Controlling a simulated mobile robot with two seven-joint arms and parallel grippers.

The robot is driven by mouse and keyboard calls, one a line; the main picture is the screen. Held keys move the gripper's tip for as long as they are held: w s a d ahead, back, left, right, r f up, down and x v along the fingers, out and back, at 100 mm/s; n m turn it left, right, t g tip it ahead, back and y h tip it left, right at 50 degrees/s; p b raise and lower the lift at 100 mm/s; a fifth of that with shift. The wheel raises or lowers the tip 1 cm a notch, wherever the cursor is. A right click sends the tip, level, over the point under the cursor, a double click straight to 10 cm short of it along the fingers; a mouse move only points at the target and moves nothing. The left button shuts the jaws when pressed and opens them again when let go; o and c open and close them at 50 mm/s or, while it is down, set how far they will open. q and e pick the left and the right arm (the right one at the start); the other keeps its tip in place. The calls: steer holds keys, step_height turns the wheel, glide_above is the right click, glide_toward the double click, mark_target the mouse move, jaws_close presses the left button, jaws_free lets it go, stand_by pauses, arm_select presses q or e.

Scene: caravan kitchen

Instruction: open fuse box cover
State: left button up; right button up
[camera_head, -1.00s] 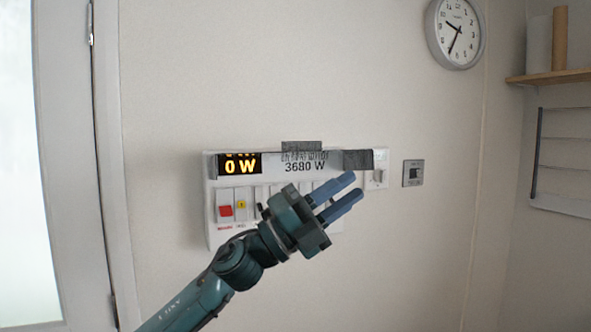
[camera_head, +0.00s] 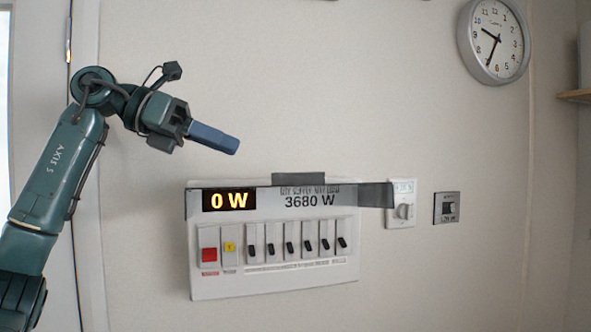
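The white fuse box (camera_head: 272,284) is on the wall at the lower middle, with a lit "0 W" display, a red switch, a yellow button and a row of several black switches. Its grey see-through cover (camera_head: 375,194) shows as a thin band across the top, seen nearly edge-on, with a grey tab above it. The switches below look uncovered. My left gripper (camera_head: 226,146) is above the upper left of the box, apart from it, pointing right and slightly down. Its blue fingers overlap in this view, so their gap is hidden. My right gripper is not in view.
A white dial switch (camera_head: 400,216) and a grey wall switch (camera_head: 447,208) are right of the box. A round clock (camera_head: 494,40) hangs at the upper right. A door frame (camera_head: 84,140) stands at the left. A shelf end (camera_head: 575,96) shows at the right edge.

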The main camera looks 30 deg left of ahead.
arm_select(q)
steer(key=p+x, duration=0.1)
steer(key=x, duration=1)
steer(key=shift+w+d+f, duration=0.2)
steer(key=shift+d, duration=0.1)
jaws_close()
stand_by(0.9)
